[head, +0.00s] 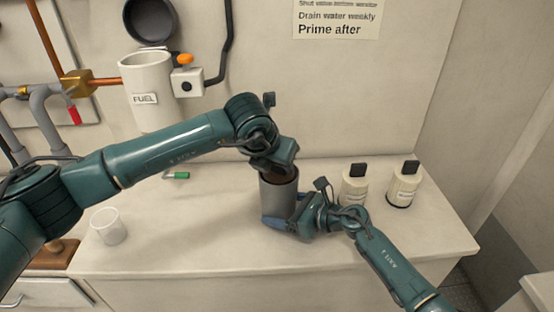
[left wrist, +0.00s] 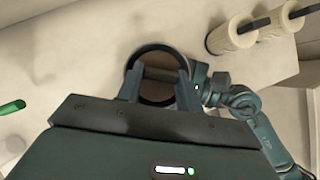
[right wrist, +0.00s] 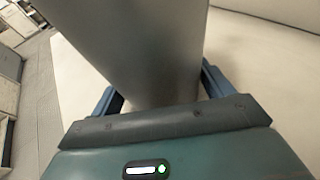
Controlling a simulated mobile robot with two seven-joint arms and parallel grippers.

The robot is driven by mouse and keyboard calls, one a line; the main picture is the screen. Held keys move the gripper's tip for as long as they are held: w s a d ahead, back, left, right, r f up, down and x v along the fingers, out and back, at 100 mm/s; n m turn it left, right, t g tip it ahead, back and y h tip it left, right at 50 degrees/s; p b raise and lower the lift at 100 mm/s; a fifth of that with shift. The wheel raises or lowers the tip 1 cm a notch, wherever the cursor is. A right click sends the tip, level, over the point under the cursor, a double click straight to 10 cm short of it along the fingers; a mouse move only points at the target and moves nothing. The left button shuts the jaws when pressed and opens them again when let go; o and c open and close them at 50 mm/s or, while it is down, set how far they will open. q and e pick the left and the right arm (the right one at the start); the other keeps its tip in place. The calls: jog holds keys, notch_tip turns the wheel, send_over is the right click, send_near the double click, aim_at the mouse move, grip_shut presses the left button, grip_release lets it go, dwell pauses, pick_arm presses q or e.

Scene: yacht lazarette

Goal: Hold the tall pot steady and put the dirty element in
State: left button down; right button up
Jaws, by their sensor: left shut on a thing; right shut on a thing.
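The tall grey pot (head: 278,203) stands upright on the bench; its round rim (left wrist: 132,65) shows from above in the left wrist view. My right gripper (head: 280,222) is shut on the pot's side; in the right wrist view the grey wall (right wrist: 155,55) rises between its fingers. My left gripper (head: 278,174) is above the pot, pointing down, with its fingertips at the mouth. It is shut on the brown dirty element (left wrist: 158,88), which shows between the fingers inside the rim. The element's lower end is hidden, so I cannot tell how deep it sits.
A clear cup (head: 109,227) and a green-handled tool (head: 177,176) are on the left. A white FUEL canister (head: 146,90) hangs on the wall behind my left arm. The bench's front middle is clear.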

pick_arm(q)
jog(key=c, duration=0.9)
grip_release()
jog(key=shift+o, duration=0.2)
jog(key=v, duration=1.2)
pick_arm(e)
jog(key=o, duration=0.9)
jog(key=shift+c, duration=0.2)
